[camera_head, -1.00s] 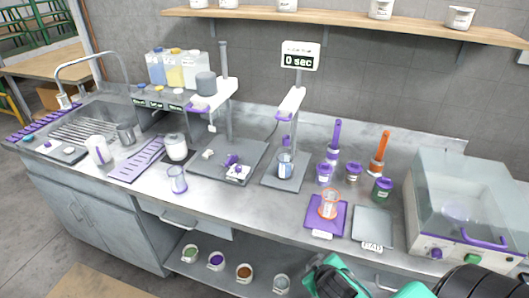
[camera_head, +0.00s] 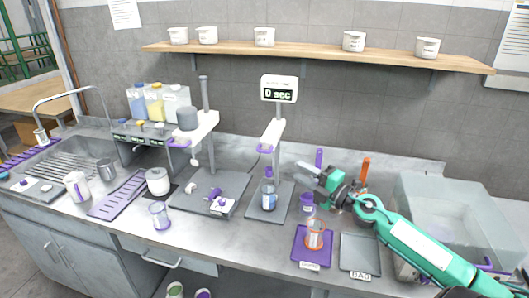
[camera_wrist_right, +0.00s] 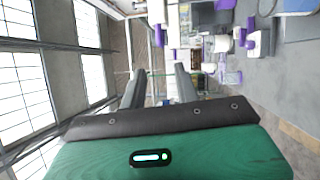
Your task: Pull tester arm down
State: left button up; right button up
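A tester with a "0 sec" display (camera_head: 279,89) stands at the back middle of the bench. Its sloping white arm (camera_head: 273,134) has a purple handle (camera_head: 265,148) and is raised above a base plate holding a small glass (camera_head: 268,199). A second stand to its left also has a raised white arm (camera_head: 203,128) with a purple handle (camera_head: 179,143). My right gripper (camera_head: 304,180) reaches in from the right, to the right of the "0 sec" tester and apart from it. Its two fingers stand apart with nothing between them in the right wrist view (camera_wrist_right: 159,88). My left gripper is not in view.
A purple tray (camera_head: 299,253) with an orange-rimmed glass (camera_head: 315,236) and a grey tray (camera_head: 360,254) lie at the front. A clear-lidded box (camera_head: 450,205) stands at right, partly behind my arm. A shelf with white cups (camera_head: 310,53) runs above.

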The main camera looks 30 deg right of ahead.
aim_at(264, 151)
jog(key=w+a+p, duration=0.1)
jog(key=w, duration=0.2)
jog(key=w+a+r+n+p, duration=0.1)
jog(key=w+p, duration=0.1)
jog(key=w, duration=0.2)
jog(key=w+a+n+g+y+p, duration=0.1)
jog(key=w, duration=0.3)
jog(key=shift+w+a+r, duration=0.1)
jog(key=shift+w+r, duration=0.1)
jog(key=shift+r, duration=0.2)
jog(key=shift+p+x, duration=0.45)
jog(key=shift+x, duration=0.7)
jog(key=shift+f, duration=0.1)
jog(key=shift+c, duration=0.4)
grip_shut()
